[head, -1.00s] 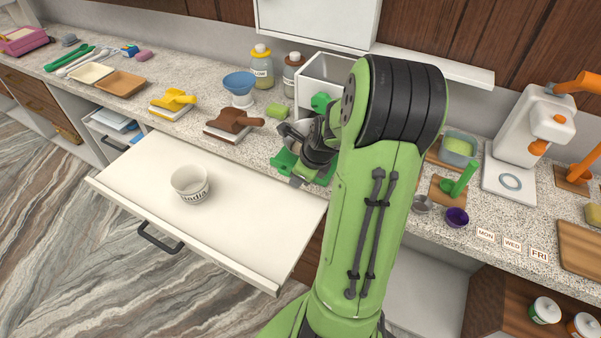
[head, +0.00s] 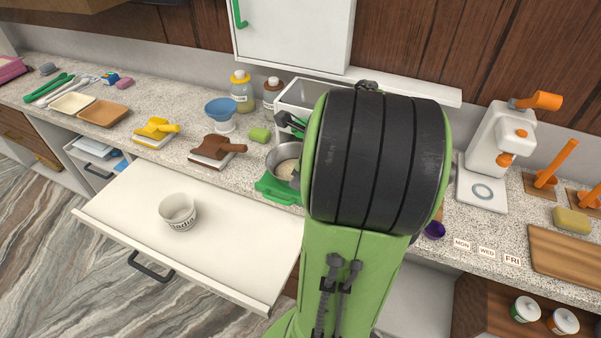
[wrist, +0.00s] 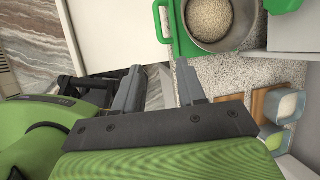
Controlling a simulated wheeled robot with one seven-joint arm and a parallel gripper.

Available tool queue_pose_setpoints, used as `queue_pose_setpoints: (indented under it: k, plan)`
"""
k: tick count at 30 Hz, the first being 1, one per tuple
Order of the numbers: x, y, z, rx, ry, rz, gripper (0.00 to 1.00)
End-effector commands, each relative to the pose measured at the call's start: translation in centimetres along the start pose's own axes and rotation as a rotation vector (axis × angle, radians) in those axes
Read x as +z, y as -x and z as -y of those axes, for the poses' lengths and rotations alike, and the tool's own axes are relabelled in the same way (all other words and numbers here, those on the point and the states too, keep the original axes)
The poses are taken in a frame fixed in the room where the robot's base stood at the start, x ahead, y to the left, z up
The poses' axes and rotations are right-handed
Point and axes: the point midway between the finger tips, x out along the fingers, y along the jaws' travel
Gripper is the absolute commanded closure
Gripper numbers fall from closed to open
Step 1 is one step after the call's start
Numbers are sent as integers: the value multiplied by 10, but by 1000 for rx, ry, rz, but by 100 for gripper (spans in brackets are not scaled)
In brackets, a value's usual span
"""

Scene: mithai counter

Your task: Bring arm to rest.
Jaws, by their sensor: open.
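My gripper (wrist: 160,88) shows in the wrist view with its two grey fingers spread apart and nothing between them. Its fingertips point toward the counter edge, beside a metal pot (wrist: 236,36) of pale grains on a green stand (wrist: 186,42). In the head view my raised green arm with its dark ribbed joint hides most of the gripper. The pot (head: 273,158) and green stand (head: 272,191) show just left of the arm, the pot partly covered.
An open white drawer (head: 235,250) juts out at left, holding a white tub (head: 178,212). A white machine (head: 490,150) stands right of the arm. A white wall cabinet (head: 290,35) hangs above. The counter holds yellow (head: 155,130) and brown (head: 215,150) presses and a blue bowl (head: 220,109).

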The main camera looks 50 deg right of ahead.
Motion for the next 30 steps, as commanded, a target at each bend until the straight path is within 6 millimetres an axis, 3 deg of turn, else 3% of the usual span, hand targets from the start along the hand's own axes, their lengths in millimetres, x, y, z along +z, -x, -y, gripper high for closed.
queue_pose_setpoints:
  k: [10,13,17,21,27,30]
  plan:
    - [1,0,-1,0,7,-1,60]
    - [14,3,-14,4,149,-11,60]
    - [49,20,-64,11,661,-37,60]
    - [69,46,-130,10,1346,-44,60]
    - [58,81,-208,-40,2304,4,60]
    - [46,90,-227,-76,2616,34,60]
